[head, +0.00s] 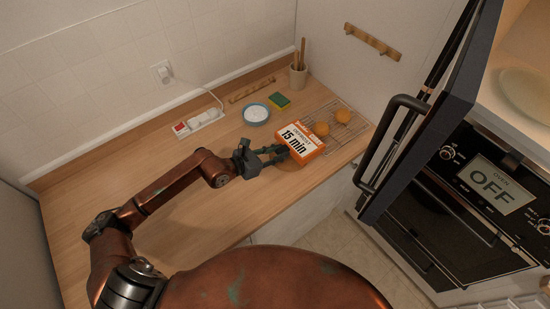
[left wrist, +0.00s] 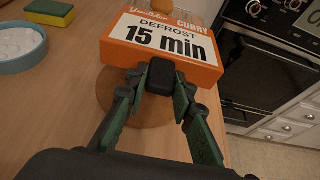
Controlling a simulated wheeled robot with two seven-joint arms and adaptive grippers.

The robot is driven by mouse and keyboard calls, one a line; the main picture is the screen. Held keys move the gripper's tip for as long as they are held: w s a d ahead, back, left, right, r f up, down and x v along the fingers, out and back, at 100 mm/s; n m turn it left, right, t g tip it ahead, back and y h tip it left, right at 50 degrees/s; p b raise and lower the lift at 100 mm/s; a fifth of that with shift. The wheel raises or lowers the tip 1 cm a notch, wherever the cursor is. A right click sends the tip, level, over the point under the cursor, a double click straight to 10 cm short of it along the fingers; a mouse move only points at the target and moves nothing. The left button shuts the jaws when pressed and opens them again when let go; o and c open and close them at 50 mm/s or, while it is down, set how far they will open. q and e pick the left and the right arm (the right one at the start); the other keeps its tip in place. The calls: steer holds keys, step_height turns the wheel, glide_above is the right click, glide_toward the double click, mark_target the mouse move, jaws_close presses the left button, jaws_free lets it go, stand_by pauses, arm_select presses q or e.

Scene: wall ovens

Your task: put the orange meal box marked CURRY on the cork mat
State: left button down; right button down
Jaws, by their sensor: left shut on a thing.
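The orange meal box (head: 300,144) has a white label reading CURRY, DEFROST and 15 min. It also shows in the left wrist view (left wrist: 205,72). My left gripper (head: 276,154) is shut at the near side of the box, on a dark block-like grip (left wrist: 160,76) between its fingers. The round brown cork mat (left wrist: 103,92) shows under and in front of the box in the left wrist view, partly hidden by box and fingers. I cannot tell whether the box touches the mat. My right gripper is not in view.
A wire rack (head: 345,128) with orange round items (head: 322,129) lies just behind the box. A blue bowl (head: 256,114), a sponge (head: 279,100) and a power strip (head: 200,123) are on the counter. An open oven door (head: 420,110) stands to the right. The counter's left part is clear.

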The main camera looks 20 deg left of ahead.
arm_select(q)
steer(key=shift+w+a+f, duration=0.3)
steer(key=shift+a+f, duration=0.1)
steer(key=shift+f, duration=0.15)
steer(key=f, duration=0.2)
steer(key=f+b, duration=0.1)
steer(key=f, duration=0.1)
steer(key=shift+w+a, duration=0.25)
steer(key=shift+a, duration=0.15)
steer(key=c, duration=1.7)
jaws_free()
steer(key=shift+s+f, duration=0.1)
steer(key=shift+o, duration=0.2)
